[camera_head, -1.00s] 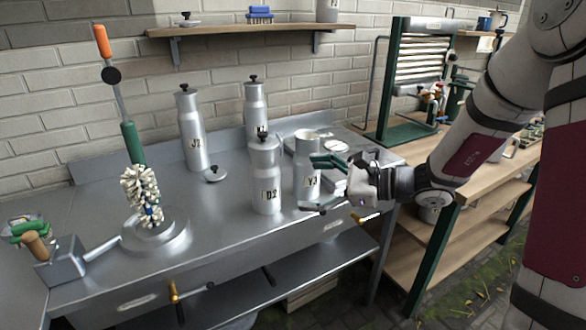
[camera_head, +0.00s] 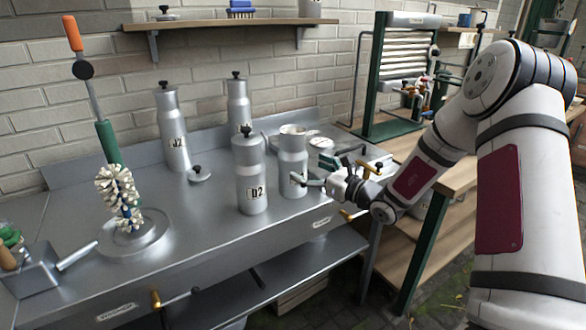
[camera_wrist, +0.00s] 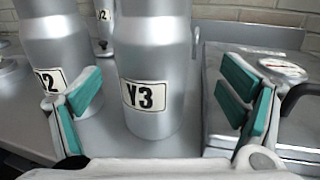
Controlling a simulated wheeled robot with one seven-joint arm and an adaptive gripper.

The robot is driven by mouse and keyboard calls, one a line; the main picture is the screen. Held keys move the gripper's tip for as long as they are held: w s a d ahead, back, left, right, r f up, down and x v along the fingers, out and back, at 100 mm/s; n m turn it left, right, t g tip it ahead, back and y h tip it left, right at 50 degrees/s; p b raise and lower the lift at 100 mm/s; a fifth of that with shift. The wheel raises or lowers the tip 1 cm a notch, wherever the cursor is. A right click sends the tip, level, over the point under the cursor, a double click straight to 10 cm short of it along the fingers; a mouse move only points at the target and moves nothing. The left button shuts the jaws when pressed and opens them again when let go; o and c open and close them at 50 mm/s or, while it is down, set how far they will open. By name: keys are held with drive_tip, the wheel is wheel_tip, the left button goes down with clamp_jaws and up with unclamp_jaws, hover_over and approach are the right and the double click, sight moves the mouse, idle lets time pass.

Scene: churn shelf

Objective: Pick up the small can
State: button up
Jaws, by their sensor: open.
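The small can is a silver metal can marked Y3 (camera_head: 292,162), open at the top, upright near the front right of the steel table. It is shorter than the lidded cans. In the wrist view the Y3 can (camera_wrist: 152,60) stands centred ahead of the spread green finger pads, with a gap on each side; its top is out of view. My gripper (camera_head: 327,172) is open and empty just right of the can in the head view, low over the table. The wrist view also shows my gripper (camera_wrist: 162,95) apart from the can.
Lidded can D2 (camera_head: 250,180) stands close left of Y3. Can J2 (camera_head: 173,135) and another lidded can (camera_head: 239,103) stand behind. A loose lid (camera_head: 199,174) lies on the table. A dial scale (camera_wrist: 283,68) is right of Y3. A bottle brush (camera_head: 118,190) stands left.

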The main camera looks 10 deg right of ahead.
sight(293, 163)
drive_tip(key=shift+a+x, duration=0.15)
drive_tip(key=shift+x, duration=1.25)
drive_tip(key=shift+a+x, duration=0.15)
drive_tip(key=shift+x, duration=1.25)
drive_tip(key=shift+s, duration=0.2)
drive_tip(key=c, duration=1.4)
